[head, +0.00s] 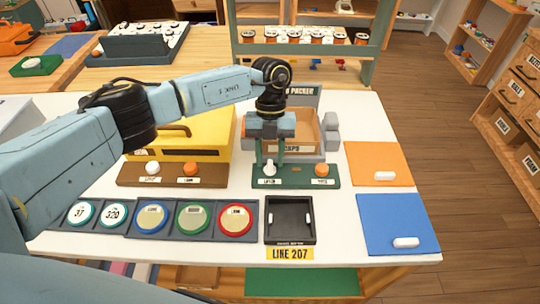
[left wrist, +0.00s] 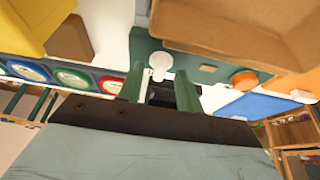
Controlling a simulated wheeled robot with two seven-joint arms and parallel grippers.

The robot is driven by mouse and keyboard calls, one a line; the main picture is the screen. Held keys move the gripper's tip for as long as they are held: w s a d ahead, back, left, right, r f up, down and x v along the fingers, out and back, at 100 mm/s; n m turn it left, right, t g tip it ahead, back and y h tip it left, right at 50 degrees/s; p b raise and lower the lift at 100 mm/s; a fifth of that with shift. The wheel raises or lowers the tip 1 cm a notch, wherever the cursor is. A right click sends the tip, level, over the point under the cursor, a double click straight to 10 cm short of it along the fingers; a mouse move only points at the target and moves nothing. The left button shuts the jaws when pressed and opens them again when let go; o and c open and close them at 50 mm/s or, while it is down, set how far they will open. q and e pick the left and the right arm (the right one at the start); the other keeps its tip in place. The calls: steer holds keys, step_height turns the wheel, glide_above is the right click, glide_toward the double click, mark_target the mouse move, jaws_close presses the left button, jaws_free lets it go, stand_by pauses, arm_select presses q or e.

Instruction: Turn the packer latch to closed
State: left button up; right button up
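The packer (head: 331,136) stands at the back middle of the white table, with a brown box in its frame. Its green base strip (head: 298,184) carries a white latch knob (head: 269,169) on the left and an orange button (head: 322,170) on the right. My left gripper (head: 268,155) points down just above and behind the white latch. In the left wrist view, its two green fingers (left wrist: 160,82) are apart, with nothing held. The white latch (left wrist: 160,63) shows just beyond the gap between them; I cannot tell whether they touch it. My right gripper is not in view.
A yellow machine (head: 215,130) with a white knob and orange button stands left of the packer. A row of round dials (head: 151,217) and a black tray (head: 289,236) lie in front. Orange (head: 365,155) and blue (head: 385,215) panels lie right.

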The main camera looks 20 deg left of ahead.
arm_select(q)
steer(key=v, duration=1.3)
steer(key=shift+f, duration=0.1)
